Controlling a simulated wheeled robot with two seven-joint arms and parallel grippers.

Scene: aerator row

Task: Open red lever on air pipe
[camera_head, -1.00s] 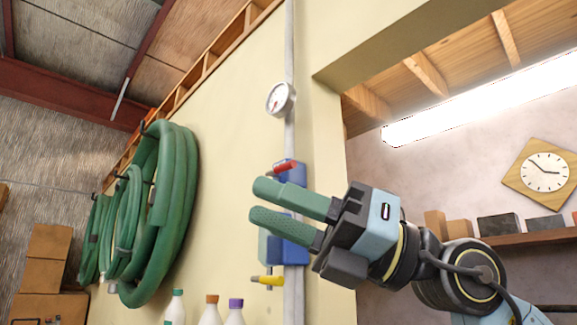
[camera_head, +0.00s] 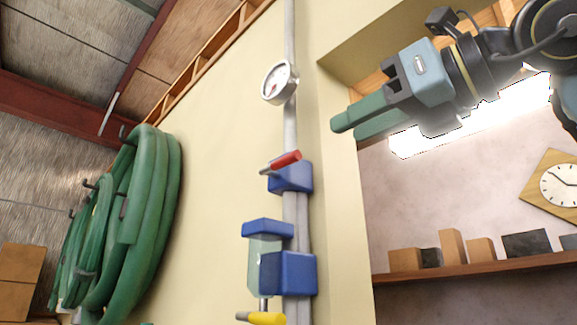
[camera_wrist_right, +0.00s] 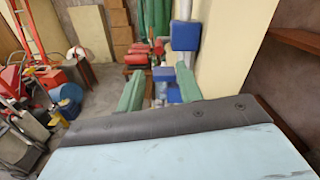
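The red lever (camera_head: 285,160) is mounted at a blue valve block (camera_head: 291,178) on the grey vertical air pipe (camera_head: 290,130). It lies across the pipe, slanting down to the left. My right gripper (camera_head: 344,128) is up and to the right of the lever, by the wall's corner, and touches nothing I can see. In the right wrist view its two green fingers (camera_wrist_right: 160,90) stand apart with nothing held. Blue blocks (camera_wrist_right: 184,36) show beyond them; I cannot pick out the lever there for certain. My left gripper is out of view.
A round gauge (camera_head: 279,82) sits above the lever. Below are a clear bowl with blue parts (camera_head: 265,265) and a yellow handle (camera_head: 262,318). Green hoses (camera_head: 150,220) hang at left. A shelf (camera_head: 470,266) and clock (camera_head: 560,187) are at right.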

